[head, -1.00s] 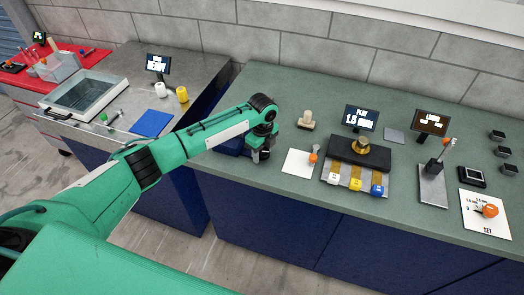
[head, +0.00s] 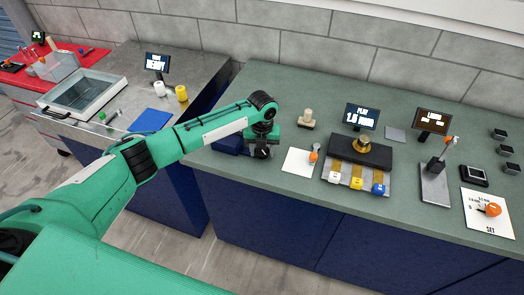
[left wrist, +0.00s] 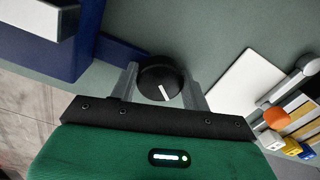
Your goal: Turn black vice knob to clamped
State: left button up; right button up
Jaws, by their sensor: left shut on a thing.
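The black vice knob (left wrist: 158,78) is round with a white pointer line, and in the left wrist view it sits between my left gripper's two grey fingers. My left gripper (left wrist: 163,90) is shut on the knob. The pointer slants from upper left to lower right in that view. The blue vice body (left wrist: 55,42) is to the knob's left; in the head view the blue vice (head: 228,144) shows beside my gripper (head: 263,155), near the counter's front left corner. The knob is mostly hidden by the gripper in the head view. My right gripper is not in view.
A white card (head: 298,161) with an orange-knobbed piece (head: 314,156) lies right of the gripper. A beige stamp-like piece (head: 306,120) stands behind it. The counter's front edge is close.

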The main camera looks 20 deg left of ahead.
aim_at(262, 150)
pick_arm(q)
jog(key=shift+r+m, duration=0.1)
jog(key=shift+m, duration=0.7)
jog(key=o, duration=1)
notch_tip(262, 150, up, 14)
jog(key=b, duration=0.3)
jog(key=shift+b, duration=0.4)
